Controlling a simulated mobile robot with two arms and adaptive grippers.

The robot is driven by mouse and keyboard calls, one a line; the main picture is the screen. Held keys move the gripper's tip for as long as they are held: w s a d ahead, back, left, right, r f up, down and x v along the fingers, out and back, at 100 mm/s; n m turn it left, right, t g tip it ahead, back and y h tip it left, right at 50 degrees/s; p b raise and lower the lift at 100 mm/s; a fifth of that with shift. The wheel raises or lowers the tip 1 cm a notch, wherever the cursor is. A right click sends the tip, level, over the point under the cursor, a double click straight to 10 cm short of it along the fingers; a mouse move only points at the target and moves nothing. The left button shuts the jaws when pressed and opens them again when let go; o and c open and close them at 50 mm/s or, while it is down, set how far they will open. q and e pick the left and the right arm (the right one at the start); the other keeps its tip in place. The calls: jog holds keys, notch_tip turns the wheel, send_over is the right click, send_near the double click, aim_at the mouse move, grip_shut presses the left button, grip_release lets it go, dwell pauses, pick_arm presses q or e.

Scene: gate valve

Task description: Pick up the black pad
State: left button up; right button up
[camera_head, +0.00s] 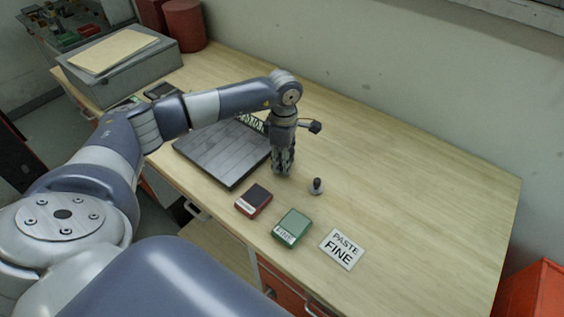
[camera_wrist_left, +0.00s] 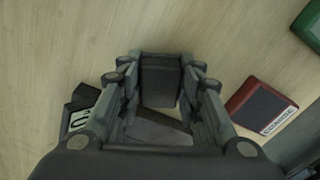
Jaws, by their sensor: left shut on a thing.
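My left gripper (camera_head: 282,168) points down over the table, beside the right edge of the dark slatted board. In the left wrist view its fingers (camera_wrist_left: 160,85) are closed on a dark block, which I take to be the black pad (camera_wrist_left: 160,82). In the head view the fingers hide the pad. I cannot tell whether the pad touches the table. My right gripper is not in view.
A red box with a dark top (camera_head: 254,200), a green box (camera_head: 292,228), a small dark knob on a pale base (camera_head: 316,187) and a "PASTE FINE" card (camera_head: 342,249) lie near. The slatted board (camera_head: 222,153) is left. The table's right side is clear.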

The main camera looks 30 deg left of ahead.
pick_arm(q)
jog(key=shift+r, duration=0.1)
jog(key=shift+r+b, duration=0.4)
jog(key=shift+b, duration=0.1)
notch_tip(320, 180, up, 2)
jog(key=shift+s+r+b, duration=0.1)
jog(key=shift+r+b, duration=0.1)
jog(key=shift+b, duration=0.7)
jog(key=s+b, duration=0.1)
jog(key=s, duration=0.3)
jog(key=s+d+r+b, duration=0.1)
jog(key=s+b, duration=0.1)
jog(key=s, duration=0.3)
jog(key=s+d+b, duration=0.1)
jog(key=s+b, duration=0.1)
jog(key=s, duration=0.3)
jog(key=shift+s+d+r, duration=0.2)
jog(key=shift+s+d, duration=0.05)
jog(key=shift+s+d+r, duration=0.1)
jog(key=shift+s, duration=0.5)
